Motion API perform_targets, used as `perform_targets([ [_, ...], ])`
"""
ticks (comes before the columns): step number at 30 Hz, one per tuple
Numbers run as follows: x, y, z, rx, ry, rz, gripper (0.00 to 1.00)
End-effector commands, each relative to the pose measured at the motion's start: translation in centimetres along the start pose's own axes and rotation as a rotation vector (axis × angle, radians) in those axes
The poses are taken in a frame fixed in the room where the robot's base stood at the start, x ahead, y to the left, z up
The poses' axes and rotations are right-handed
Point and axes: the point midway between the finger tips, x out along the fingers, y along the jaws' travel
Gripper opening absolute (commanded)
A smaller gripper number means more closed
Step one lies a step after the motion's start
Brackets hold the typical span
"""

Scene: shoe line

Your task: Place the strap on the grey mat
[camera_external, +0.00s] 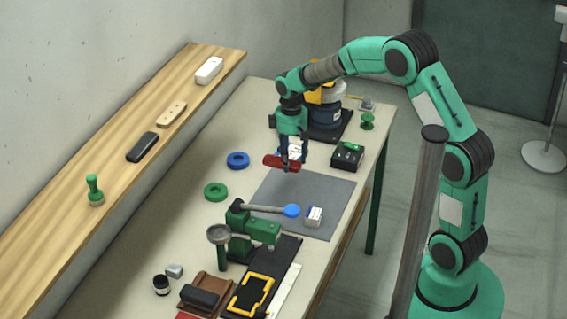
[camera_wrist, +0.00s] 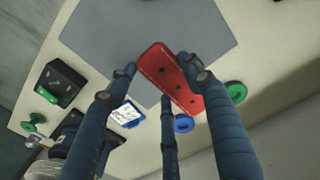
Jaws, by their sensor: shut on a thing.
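The strap is a flat red piece with a row of dark holes (camera_wrist: 172,80). It also shows in the external view (camera_external: 275,161). My gripper (camera_external: 288,165) is shut on it, with fingers on both sides of the strap in the wrist view (camera_wrist: 158,80). The strap is held near the far left edge of the grey mat (camera_external: 312,189); I cannot tell its exact height above it. The mat also shows in the wrist view (camera_wrist: 110,35), just beyond the strap.
A green press with a blue knob (camera_external: 291,211) reaches over the mat's near edge. Blue (camera_external: 238,160) and green (camera_external: 216,191) rings lie left of the mat. A black box (camera_external: 347,156) and a blue-white item (camera_wrist: 127,114) are close by. The mat's middle is clear.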

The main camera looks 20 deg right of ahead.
Motion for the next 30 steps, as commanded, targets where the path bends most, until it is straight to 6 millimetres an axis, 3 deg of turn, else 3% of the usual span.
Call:
perform_targets([
  [1,1.4,-0.1,0.1,0.0,-0.005,-0.003,0.24],
  [6,3.7,-0.1,0.0,0.0,-0.001,-0.001,0.24],
  [20,4.4,-0.1,0.0,0.0,-0.002,-0.001,0.24],
  [30,8.0,-0.1,0.1,0.0,-0.003,-0.001,0.24],
])
